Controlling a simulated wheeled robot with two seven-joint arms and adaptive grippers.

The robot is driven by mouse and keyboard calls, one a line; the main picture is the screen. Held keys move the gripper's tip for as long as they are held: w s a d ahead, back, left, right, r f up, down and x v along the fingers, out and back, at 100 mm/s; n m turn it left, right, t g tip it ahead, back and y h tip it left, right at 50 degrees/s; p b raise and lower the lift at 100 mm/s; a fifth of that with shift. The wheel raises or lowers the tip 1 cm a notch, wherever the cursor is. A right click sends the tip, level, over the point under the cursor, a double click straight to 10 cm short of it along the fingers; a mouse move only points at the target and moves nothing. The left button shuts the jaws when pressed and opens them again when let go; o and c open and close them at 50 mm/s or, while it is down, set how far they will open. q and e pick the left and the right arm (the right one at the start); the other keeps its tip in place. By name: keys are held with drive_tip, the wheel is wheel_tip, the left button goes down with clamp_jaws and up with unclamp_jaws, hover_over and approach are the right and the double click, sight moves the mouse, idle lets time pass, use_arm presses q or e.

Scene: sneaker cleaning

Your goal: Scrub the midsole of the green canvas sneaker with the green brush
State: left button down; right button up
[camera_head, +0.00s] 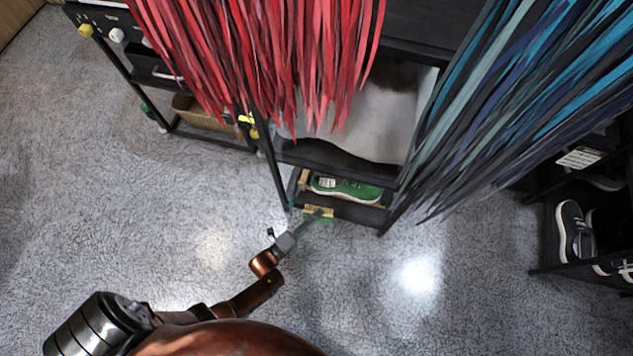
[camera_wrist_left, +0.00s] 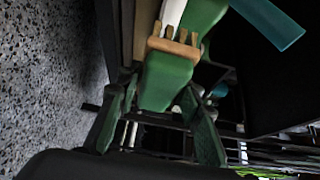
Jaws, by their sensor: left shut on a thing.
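The green canvas sneaker (camera_head: 347,189) lies on its wooden stand on a low black shelf, and its green upper also shows at the top of the left wrist view (camera_wrist_left: 207,17) beside a white midsole strip. The green brush (camera_wrist_left: 167,80) has a tan head with short bristles; it also shows small at the shelf's front in the head view (camera_head: 318,213). My left gripper (camera_wrist_left: 158,115) is shut on the brush, its fingers on either side of the green body. The bristles point at the midsole, very close; I cannot tell whether they touch. My right gripper is out of view.
Red strips (camera_head: 265,60) and blue-grey strips (camera_head: 510,90) hang above the shelf on both sides. A dark shoe (camera_head: 573,232) stands on a rack at the right. A basket (camera_head: 195,110) sits on a shelf at the left. The speckled floor (camera_head: 130,200) before the shelf is clear.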

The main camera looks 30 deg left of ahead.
use_arm(q)
drive_tip(key=s, duration=0.2)
drive_tip(key=shift+s+d, duration=0.4)
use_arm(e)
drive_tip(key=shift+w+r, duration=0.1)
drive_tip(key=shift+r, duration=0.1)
